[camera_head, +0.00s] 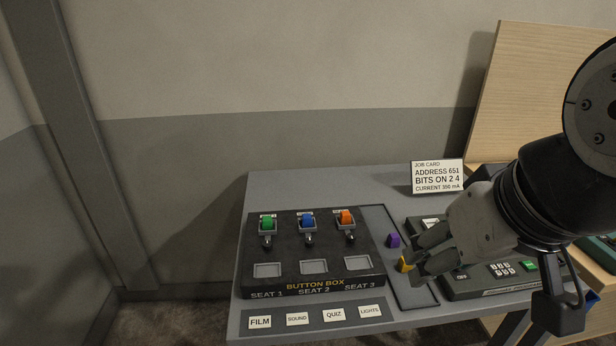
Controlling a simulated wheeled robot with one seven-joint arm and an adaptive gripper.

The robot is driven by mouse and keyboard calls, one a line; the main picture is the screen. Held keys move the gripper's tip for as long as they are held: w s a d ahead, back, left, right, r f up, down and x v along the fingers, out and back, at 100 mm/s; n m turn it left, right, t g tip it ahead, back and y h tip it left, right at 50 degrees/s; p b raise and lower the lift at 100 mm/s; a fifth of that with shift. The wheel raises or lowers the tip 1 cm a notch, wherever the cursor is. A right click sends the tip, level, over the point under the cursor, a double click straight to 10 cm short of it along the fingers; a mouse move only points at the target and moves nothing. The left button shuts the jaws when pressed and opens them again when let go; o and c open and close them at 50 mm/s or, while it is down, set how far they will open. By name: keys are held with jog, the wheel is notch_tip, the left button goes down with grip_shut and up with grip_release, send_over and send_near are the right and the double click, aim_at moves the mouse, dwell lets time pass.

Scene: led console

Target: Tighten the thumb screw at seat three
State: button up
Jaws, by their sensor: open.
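The dark button box (315,275) stands on the grey table with three labelled seats. Seat 3 is at its right end, where an orange button (346,217) sits in the upper socket. The seat three thumb screw (351,238) is a small dark knob with a bright part, just below that button. How tight it is cannot be told. My gripper (413,268) is open, to the right of the box and apart from the screw. Its fingertips are beside a yellow button (404,264), which they partly cover. I cannot tell if they touch it.
Seats 1 and 2 hold a green button (267,225) and a blue button (308,222). A purple button (393,241) lies on the dark strip beside the box. A green-grey console (480,289) and job card (438,176) are right. Label cards (297,319) lie in front.

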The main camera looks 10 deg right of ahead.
jog(key=shift+w, duration=0.1)
jog(key=shift+c, duration=0.3)
jog(key=n+g+h+p, duration=0.1)
jog(key=n+g+h, duration=0.15)
jog(key=n, duration=2.45)
send_over(351, 236)
jog(key=s+a, duration=0.4)
notch_tip(351, 236, down, 16)
jog(key=r, duration=0.1)
jog(key=shift+h, duration=0.35)
jog(key=p+x, duration=0.1)
jog(key=x, duration=1.2)
jog(key=shift+f+p, duration=0.35)
jog(key=shift+p, duration=0.05)
grip_shut()
